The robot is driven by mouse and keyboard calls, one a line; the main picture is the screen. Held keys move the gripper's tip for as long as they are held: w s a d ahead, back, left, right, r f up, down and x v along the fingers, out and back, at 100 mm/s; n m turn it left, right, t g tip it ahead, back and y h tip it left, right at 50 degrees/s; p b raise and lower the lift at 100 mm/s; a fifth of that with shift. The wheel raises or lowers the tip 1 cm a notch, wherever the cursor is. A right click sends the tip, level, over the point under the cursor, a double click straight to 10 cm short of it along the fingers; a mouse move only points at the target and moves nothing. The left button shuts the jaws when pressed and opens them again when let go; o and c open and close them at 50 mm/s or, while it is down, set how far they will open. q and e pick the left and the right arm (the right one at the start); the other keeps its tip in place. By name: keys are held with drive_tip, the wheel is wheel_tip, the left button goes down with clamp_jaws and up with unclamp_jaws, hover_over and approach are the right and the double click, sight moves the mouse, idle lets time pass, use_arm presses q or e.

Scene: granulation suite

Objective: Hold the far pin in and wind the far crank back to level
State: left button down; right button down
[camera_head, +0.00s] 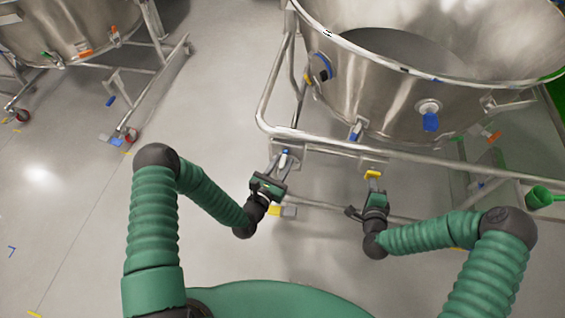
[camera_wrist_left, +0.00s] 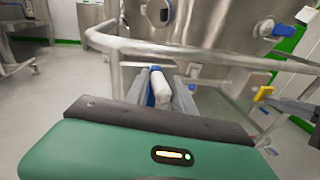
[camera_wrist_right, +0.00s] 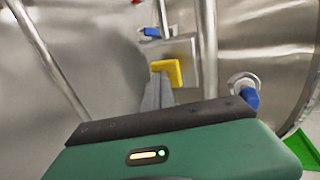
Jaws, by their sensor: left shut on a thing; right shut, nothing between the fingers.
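My left gripper (camera_head: 274,170) is shut on a white handle with a blue end, likely the crank grip (camera_wrist_left: 160,88), in front of the steel frame's lower rail. In the left wrist view the grip sits between the fingers. A yellow L-shaped piece, likely the pin (camera_head: 373,174), sits on the frame to the right. My right gripper (camera_head: 373,187) is shut and empty, with its tips close at this yellow piece. The right wrist view shows the piece (camera_wrist_right: 167,72) just beyond the fingertips; I cannot tell whether they touch. The grip's mount is partly hidden by my fingers.
The large steel vessel (camera_head: 390,100) stands in a tubular frame (camera_head: 262,112) ahead. Another yellow piece (camera_head: 274,210) and a grey block (camera_head: 289,212) show beside my left wrist. Open floor (camera_head: 60,200) lies to the left.

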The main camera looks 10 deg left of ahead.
use_arm(q)
drive_tip(key=shift+s+f, duration=0.1)
drive_tip(key=shift+f, duration=0.1)
use_arm(e)
drive_tip(key=s, duration=0.6)
drive_tip(key=shift+s, duration=0.35)
use_arm(q)
drive_tip(key=c, duration=1.1)
unclamp_jaws()
drive_tip(key=s, duration=1)
drive_tip(key=shift+r, duration=0.1)
drive_tip(key=shift+w, duration=0.1)
